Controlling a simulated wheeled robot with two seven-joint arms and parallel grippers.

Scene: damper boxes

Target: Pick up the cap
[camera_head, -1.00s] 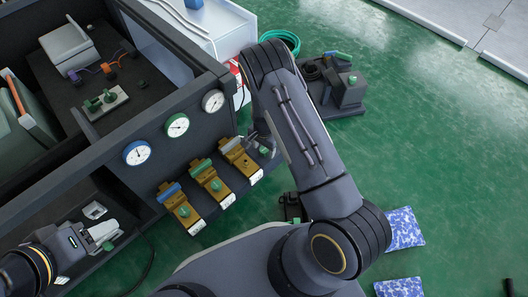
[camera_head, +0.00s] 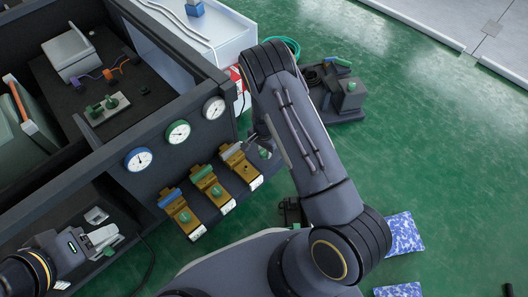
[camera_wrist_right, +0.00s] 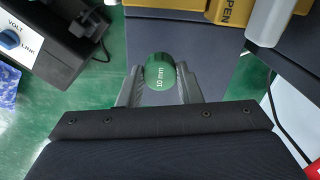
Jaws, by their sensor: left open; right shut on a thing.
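A green cap (camera_wrist_right: 161,72) marked "10 mm" is between the fingers of my right gripper (camera_wrist_right: 160,88), which is shut on it in the right wrist view. In the head view my right gripper (camera_head: 264,147) is partly hidden by its arm, beside the rightmost brown box (camera_head: 241,166). That box has a grey handle and a dark spot on top. Two more brown boxes, one with a blue handle (camera_head: 170,197) and one with a green handle (camera_head: 202,173), each carry a green cap. My left gripper (camera_head: 112,240) is open at the lower left.
A dark bench (camera_head: 160,178) with three round gauges (camera_head: 178,133) stands behind the boxes. A dark device (camera_head: 347,97) stands on the green floor at the upper right. Blue-and-white bags (camera_head: 404,234) lie at the lower right. The floor at right is mostly clear.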

